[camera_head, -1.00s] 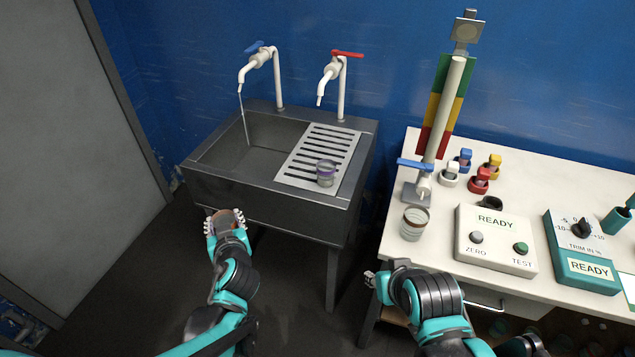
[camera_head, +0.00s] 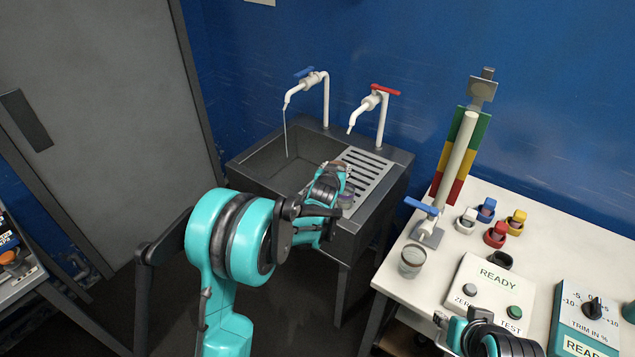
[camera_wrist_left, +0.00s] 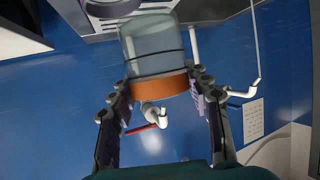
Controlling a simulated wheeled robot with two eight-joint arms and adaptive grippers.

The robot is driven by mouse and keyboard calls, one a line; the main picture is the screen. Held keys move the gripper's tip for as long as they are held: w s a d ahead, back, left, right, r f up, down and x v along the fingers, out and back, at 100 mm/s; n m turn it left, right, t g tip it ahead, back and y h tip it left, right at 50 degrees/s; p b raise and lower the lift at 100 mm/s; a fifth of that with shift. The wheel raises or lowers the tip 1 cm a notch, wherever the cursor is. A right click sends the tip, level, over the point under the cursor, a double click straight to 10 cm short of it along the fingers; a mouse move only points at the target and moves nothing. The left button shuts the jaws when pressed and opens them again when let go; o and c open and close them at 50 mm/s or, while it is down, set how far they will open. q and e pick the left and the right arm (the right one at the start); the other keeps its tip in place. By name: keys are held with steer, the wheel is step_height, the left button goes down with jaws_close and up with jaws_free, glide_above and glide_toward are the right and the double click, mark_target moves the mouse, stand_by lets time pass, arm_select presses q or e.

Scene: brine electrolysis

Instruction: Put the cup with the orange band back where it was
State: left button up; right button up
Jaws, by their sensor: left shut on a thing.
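The cup with the orange band (camera_wrist_left: 158,85) is clear and sits between the two fingers of my left gripper in the left wrist view. My left gripper (camera_wrist_left: 163,98) is shut on it around the band. In the head view my left gripper (camera_head: 327,180) is over the sink's slotted drain board, and the held cup is mostly hidden there. A cup with a purple band (camera_head: 346,196) stands on that board, partly behind the gripper. My right gripper (camera_head: 441,320) is low beside the bench, and its fingers are too small to read.
The sink (camera_head: 262,162) has a slotted drain board (camera_head: 372,176), a blue-handled tap (camera_head: 310,80) running water, and a red-handled tap (camera_head: 374,100). Another clear cup (camera_head: 411,262) stands on the white bench (camera_head: 392,283) near a READY box (camera_head: 488,290).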

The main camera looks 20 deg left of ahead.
arm_select(q)
steer(key=w+a+f+b, duration=0.1)
steer(key=a+f, duration=0.1)
steer(key=f, duration=0.1)
steer(key=w+a+f+b, duration=0.1)
steer(key=w+a+f, duration=0.1)
steer(key=a+f, duration=0.1)
steer(key=w+a+f+b, duration=0.2)
steer(key=a+f, duration=0.1)
steer(key=f, duration=0.1)
steer(key=shift+w, duration=0.1)
steer(key=shift+r, duration=0.1)
steer(key=o, duration=1.3)
